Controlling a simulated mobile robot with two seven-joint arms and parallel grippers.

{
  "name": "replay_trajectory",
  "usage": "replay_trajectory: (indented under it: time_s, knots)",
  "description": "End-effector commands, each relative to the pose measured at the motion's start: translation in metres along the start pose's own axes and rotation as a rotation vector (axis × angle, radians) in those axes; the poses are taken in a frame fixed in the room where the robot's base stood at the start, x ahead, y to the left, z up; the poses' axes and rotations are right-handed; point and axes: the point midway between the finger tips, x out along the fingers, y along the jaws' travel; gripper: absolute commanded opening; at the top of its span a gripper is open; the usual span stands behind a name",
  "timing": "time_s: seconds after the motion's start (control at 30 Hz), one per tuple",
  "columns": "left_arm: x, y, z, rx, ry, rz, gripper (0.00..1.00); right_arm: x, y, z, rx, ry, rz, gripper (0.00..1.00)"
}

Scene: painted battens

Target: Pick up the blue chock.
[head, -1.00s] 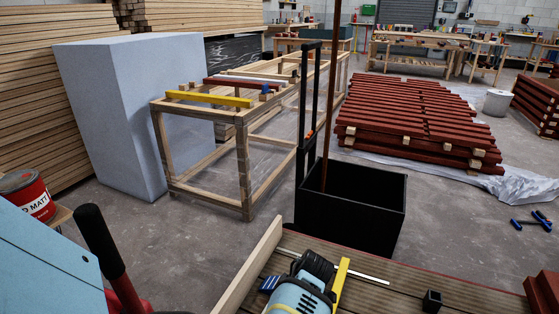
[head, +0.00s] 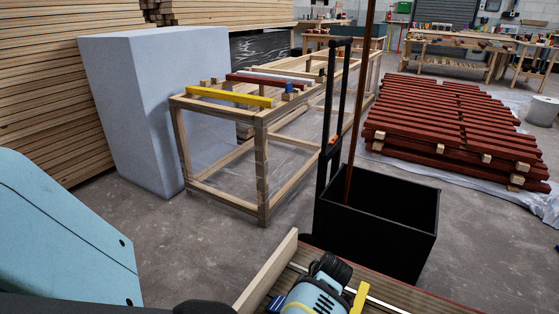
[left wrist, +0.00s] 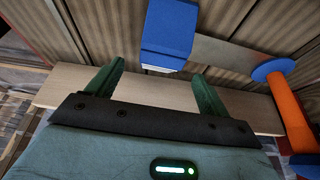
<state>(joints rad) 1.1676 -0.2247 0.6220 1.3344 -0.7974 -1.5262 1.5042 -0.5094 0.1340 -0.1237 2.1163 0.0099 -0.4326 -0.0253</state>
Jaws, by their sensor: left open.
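A blue block, seemingly the chock (left wrist: 168,32), stands out in the left wrist view on grooved brown boards, its lower face paler. It also shows in part in the head view (head: 275,303), at the bottom beside the power tool. My left gripper (left wrist: 158,70) is open and empty, its two dark green fingers apart. The block lies just beyond the fingertips, roughly between them; I cannot tell the height gap. The left gripper is not visible in the head view. My right gripper is in neither view. Another small blue piece (head: 289,88) sits on the wooden frame.
A pale plank (head: 268,270) stands along the boards' edge, and crosses behind the fingers in the wrist view. A power tool (head: 318,292) is close by. An orange handle (left wrist: 288,110) lies right of the fingers. A black bin (head: 375,235) stands beyond the boards.

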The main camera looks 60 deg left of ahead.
Motion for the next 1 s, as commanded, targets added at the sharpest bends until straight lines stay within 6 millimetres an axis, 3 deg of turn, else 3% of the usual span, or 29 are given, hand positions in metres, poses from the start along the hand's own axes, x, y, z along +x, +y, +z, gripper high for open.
replay_trajectory:
  time_s: [0.27,0.6,0.87,1.0]
  knots:
    - [0.010,0.000,0.000,0.000,0.001,-0.001,0.80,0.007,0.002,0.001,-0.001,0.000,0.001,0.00]
    - [0.055,-0.003,0.001,0.001,0.002,-0.002,0.80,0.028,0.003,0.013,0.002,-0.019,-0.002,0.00]
    - [0.057,-0.002,0.000,0.000,0.001,0.001,0.80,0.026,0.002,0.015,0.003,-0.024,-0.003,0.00]
    - [0.056,-0.002,0.000,0.000,0.001,0.001,0.64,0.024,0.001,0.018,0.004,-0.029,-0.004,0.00]
